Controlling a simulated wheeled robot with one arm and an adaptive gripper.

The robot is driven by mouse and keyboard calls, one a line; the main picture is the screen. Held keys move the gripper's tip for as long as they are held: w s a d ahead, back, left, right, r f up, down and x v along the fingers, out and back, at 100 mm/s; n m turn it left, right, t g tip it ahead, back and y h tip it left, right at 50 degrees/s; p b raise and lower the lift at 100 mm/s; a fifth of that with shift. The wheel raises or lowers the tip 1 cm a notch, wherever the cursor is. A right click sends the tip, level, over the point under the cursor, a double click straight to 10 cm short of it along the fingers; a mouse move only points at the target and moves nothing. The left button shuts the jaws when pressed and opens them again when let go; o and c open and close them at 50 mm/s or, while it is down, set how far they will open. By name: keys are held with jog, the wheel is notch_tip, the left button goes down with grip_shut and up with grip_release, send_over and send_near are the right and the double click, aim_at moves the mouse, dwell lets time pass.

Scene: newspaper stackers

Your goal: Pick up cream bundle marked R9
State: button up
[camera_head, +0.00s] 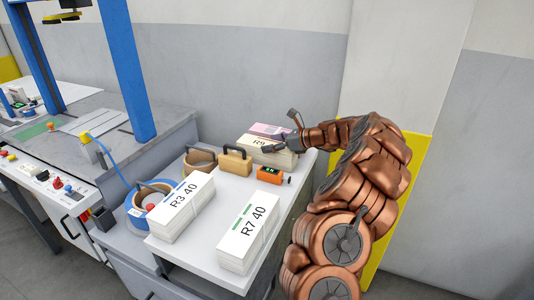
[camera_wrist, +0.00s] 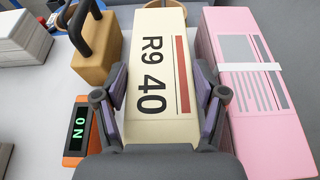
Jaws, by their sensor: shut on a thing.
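The cream bundle marked R9 40 (camera_wrist: 160,50), with a red stripe, lies between the fingers of my gripper (camera_wrist: 161,108) in the wrist view. The fingers are shut on its two long sides. In the head view the cream bundle (camera_head: 255,143) is at the back of the white table, partly hidden by my gripper (camera_head: 283,145). A pink bundle (camera_wrist: 258,70) with a white band lies close along its right side in the wrist view. Whether the cream bundle is lifted off the table cannot be told.
White bundles R3 40 (camera_head: 180,207) and R7 40 (camera_head: 247,232) lie at the front of the table (camera_head: 215,200). A tan block with a handle (camera_head: 236,162), an orange display device (camera_head: 270,175) reading ON in the wrist view, and tape rolls (camera_head: 150,203) stand nearby. A wall is behind.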

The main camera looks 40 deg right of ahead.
jog(key=c, duration=0.7)
jog(key=shift+c, duration=0.4)
jog(key=shift+r, duration=0.1)
